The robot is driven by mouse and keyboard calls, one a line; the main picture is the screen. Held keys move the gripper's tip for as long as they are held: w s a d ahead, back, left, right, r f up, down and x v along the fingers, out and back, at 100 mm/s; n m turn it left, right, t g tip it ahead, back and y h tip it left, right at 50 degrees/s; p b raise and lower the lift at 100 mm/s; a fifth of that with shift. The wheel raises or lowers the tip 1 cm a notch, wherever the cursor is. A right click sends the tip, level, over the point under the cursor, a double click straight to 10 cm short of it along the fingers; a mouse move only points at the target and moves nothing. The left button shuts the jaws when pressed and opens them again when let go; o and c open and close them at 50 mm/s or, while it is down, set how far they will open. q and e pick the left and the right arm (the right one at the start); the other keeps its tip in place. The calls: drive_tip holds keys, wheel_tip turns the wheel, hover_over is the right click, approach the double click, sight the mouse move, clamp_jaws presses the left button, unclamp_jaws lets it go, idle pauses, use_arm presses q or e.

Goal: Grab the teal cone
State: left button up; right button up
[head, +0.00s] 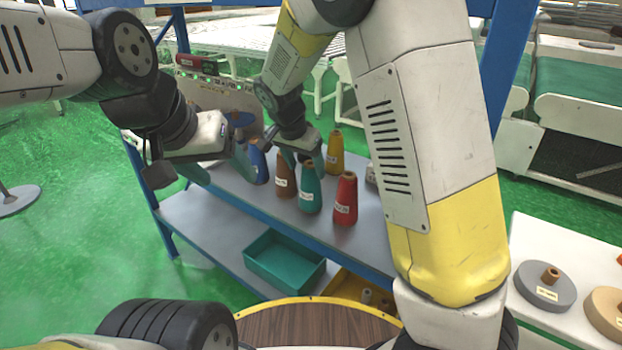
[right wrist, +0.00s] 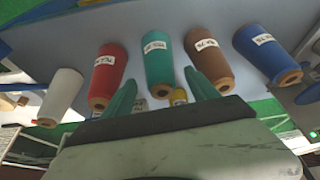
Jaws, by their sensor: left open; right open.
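The teal cone (head: 310,192) stands upright on the shelf's top board between the brown cone (head: 285,178) and the red cone (head: 345,200). The right wrist view, which looks upside down, also shows the teal cone (right wrist: 157,55). I see no contact. My left gripper (head: 215,172) is open and empty at the shelf's left end.
A blue cone (head: 258,165) stands left of the brown one, near my left gripper. A yellow cone (head: 335,153) stands behind, and a white cone (right wrist: 62,97) beyond the red one. A teal bin (head: 285,262) sits on the lower shelf. A white table (head: 535,245) is at right.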

sight(311, 186)
drive_tip(key=x, duration=0.4)
drive_tip(key=shift+w+d+r, duration=0.15)
drive_tip(key=shift+w+d, duration=0.05)
drive_tip(key=shift+w+d+f, duration=0.1)
drive_tip(key=shift+w+f, duration=0.1)
drive_tip(key=shift+f, duration=0.35)
clamp_jaws()
